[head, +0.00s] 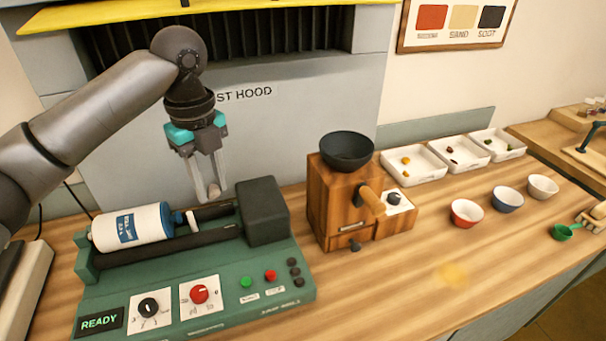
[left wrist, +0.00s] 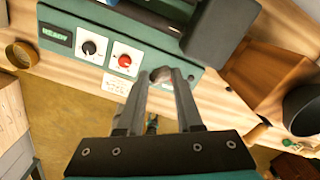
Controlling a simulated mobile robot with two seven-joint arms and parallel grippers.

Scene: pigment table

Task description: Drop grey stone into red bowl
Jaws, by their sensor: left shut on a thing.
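My left gripper (head: 208,194) hangs above the green roller machine, near its rollers and to the left of the dark end block. In the left wrist view, the left gripper (left wrist: 162,76) is shut on a small grey-brown stone (left wrist: 160,74) held between the fingertips. In the head view the stone is mostly hidden by the fingers. The red bowl (head: 467,213) stands on the table to the right, well apart from the gripper, left of a blue bowl. My right gripper does not show.
The green machine (head: 200,308) carries a white jar (head: 132,227). A wooden grinder (head: 335,198) with a dark hopper (head: 347,149) stands between the gripper and the red bowl. White trays (head: 415,164) lie behind the blue bowl (head: 507,199) and white bowl (head: 543,187).

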